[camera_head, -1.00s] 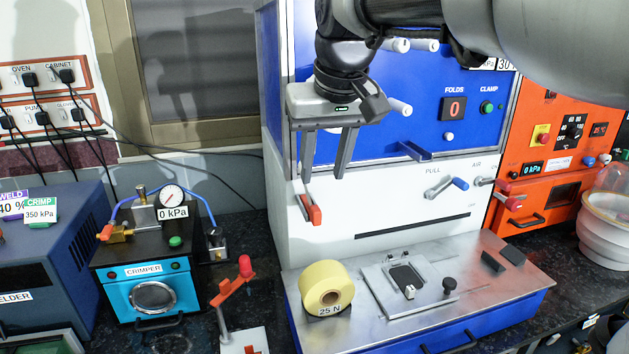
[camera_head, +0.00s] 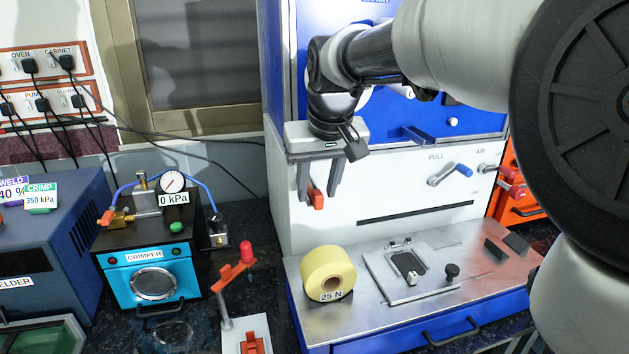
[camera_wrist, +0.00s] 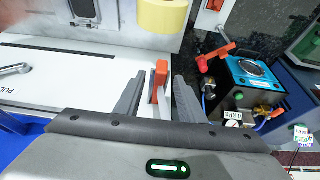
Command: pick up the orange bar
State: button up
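The orange bar (camera_head: 316,196) is a short orange lever on a white bracket at the left of the white machine front. It also shows in the wrist view (camera_wrist: 161,74). My gripper (camera_head: 317,201) points down in front of the white panel, with its fingers on either side of the bar. In the wrist view my gripper (camera_wrist: 158,84) is open, and the bar's end shows between the fingertips with a gap on each side. Whether the bar is fully at finger depth I cannot tell.
A yellow tape roll (camera_head: 328,274) and a metal plate fixture (camera_head: 408,272) sit on the steel deck below. A blue-tipped PULL lever (camera_head: 452,173) is to the right. A stand with an orange arm and red knob (camera_head: 236,271) and the crimper (camera_head: 150,275) are at left.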

jog(key=shift+c, duration=0.4)
grip_shut()
